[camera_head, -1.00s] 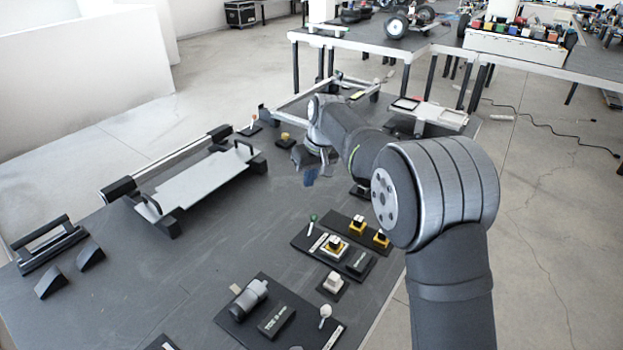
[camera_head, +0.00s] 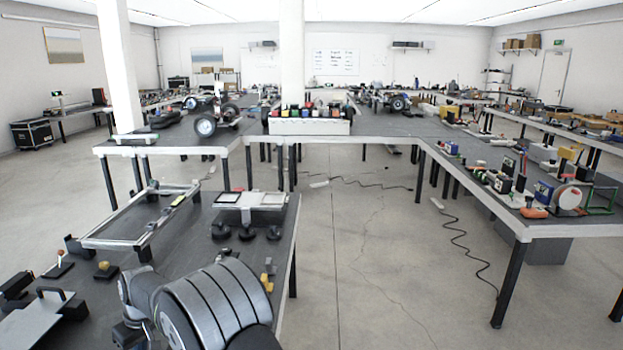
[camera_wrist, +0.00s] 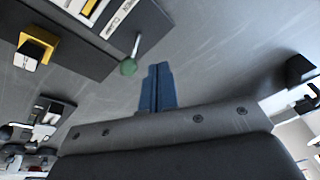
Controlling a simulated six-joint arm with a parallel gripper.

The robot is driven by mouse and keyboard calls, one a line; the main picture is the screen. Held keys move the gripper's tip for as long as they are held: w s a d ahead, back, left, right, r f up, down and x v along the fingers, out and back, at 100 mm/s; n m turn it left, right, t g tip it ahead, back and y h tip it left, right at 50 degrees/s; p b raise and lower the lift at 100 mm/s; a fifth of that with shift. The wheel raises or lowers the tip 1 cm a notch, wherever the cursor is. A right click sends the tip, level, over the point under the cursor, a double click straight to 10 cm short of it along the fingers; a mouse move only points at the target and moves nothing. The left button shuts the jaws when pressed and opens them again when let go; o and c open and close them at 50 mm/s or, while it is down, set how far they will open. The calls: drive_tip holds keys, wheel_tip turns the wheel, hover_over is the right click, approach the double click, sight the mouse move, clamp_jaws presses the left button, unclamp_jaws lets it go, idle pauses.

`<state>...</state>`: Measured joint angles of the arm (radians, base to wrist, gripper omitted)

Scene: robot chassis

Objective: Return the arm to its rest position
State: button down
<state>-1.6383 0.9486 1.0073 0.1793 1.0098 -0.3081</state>
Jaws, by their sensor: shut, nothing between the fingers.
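My gripper (camera_wrist: 157,72) shows in the wrist view with its two blue fingers together, shut and empty. The fingertips are over the dark tabletop (camera_wrist: 200,50), with a green-knobbed pin (camera_wrist: 129,67) just left of them. How high the fingers are above the table I cannot tell. In the head view my arm is folded low at the bottom left, over the near table (camera_head: 190,222). The arm's own links hide most of the gripper there.
A yellow and black part (camera_wrist: 36,47) is at the wrist view's upper left. In the head view a metal frame (camera_head: 110,243) and a light tray (camera_head: 240,200) are on the near table. A larger table (camera_head: 215,142) stands beyond. Open floor (camera_head: 360,270) is to the right.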

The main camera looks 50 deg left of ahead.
drive_tip(key=shift+w+f, duration=0.15)
drive_tip(key=shift+w, duration=0.05)
drive_tip(key=s+a+r+v, duration=0.1)
drive_tip(key=a+v, duration=0.1)
drive_tip(key=v, duration=1)
drive_tip(key=w+d+f+x, duration=0.1)
drive_tip(key=d+x, duration=0.1)
drive_tip(key=x, duration=1.1)
drive_tip(key=shift+s+d+f+n+t+y, duration=0.2)
drive_tip(key=shift+s+d+f+t+y, duration=0.6)
drive_tip(key=shift+s+d+t+y, duration=0.35)
drive_tip(key=shift+s+d+f+n+t+y, duration=0.2)
drive_tip(key=shift+s+d+f+t+y, duration=0.7)
drive_tip(key=shift+t+y, duration=0.4)
